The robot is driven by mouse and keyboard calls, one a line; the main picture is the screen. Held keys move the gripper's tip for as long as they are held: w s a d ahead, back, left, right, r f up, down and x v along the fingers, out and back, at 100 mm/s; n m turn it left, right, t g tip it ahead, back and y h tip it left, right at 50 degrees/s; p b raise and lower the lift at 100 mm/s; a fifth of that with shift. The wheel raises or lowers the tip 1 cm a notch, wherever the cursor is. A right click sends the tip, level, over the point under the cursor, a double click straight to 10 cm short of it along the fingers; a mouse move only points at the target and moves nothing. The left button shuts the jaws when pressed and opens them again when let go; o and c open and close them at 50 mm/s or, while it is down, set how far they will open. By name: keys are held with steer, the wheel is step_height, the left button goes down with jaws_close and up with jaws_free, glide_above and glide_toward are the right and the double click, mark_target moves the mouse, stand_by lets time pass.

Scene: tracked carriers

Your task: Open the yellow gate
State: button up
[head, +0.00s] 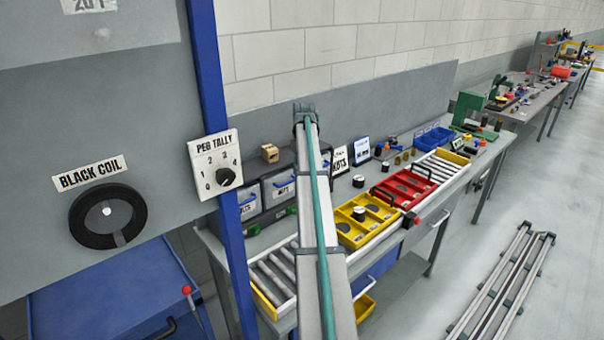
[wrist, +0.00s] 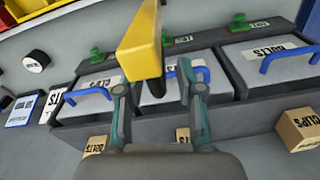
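A yellow bar (wrist: 139,42) with a dark stem under it is close to the camera in the wrist view. It may be the yellow gate, but its full shape is cut off by the top edge. My gripper (wrist: 155,82) has its two grey-and-teal fingers spread apart. The dark stem shows between the fingertips, with a visible gap on each side. In the head view my arm hides part of the conveyor, and neither the gripper nor a gate there can be made out clearly.
Grey lidded bins (wrist: 270,62) with blue handles stand close beyond the fingers, and small labelled boxes (wrist: 299,130) are nearby. On the roller conveyor (head: 272,272) sit a yellow tray (head: 343,235) and a red tray (head: 432,184). A blue post (head: 219,150) rises left of my arm.

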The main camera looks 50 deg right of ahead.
steer(key=r, duration=1)
steer(key=shift+s+r, duration=0.1)
steer(key=shift+s, duration=0.15)
